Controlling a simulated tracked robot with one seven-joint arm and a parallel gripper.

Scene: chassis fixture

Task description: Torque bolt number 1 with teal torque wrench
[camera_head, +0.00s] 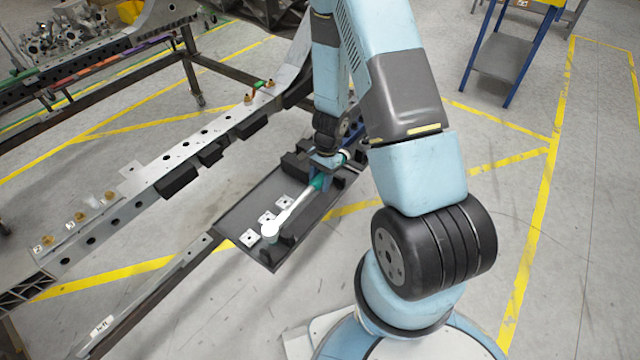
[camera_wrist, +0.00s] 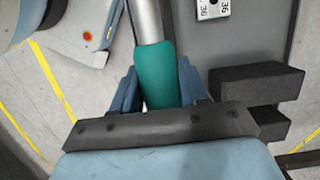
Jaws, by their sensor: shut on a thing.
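The teal torque wrench has a teal handle (camera_wrist: 165,75) and a silver shaft (camera_head: 291,211) with a round head (camera_head: 270,230). My gripper (camera_head: 322,172) is shut on the teal handle; in the wrist view the blue fingers (camera_wrist: 160,88) stand on both sides of it. The wrench lies over the dark tray (camera_head: 228,212), its head toward the front left; I cannot tell whether it touches the tray. Brass bolts (camera_head: 79,216) with white number tags stand on the chassis rail (camera_head: 150,183) at left, and more (camera_head: 248,99) farther back. The numbers are too small to read surely.
White numbered plates (camera_head: 285,202) lie in the tray beside the wrench. Black blocks (camera_wrist: 255,82) stand close right of my gripper in the wrist view. A loaded workbench (camera_head: 75,55) is at the back left and a blue-legged cart (camera_head: 503,55) at the back right. Floor at right is clear.

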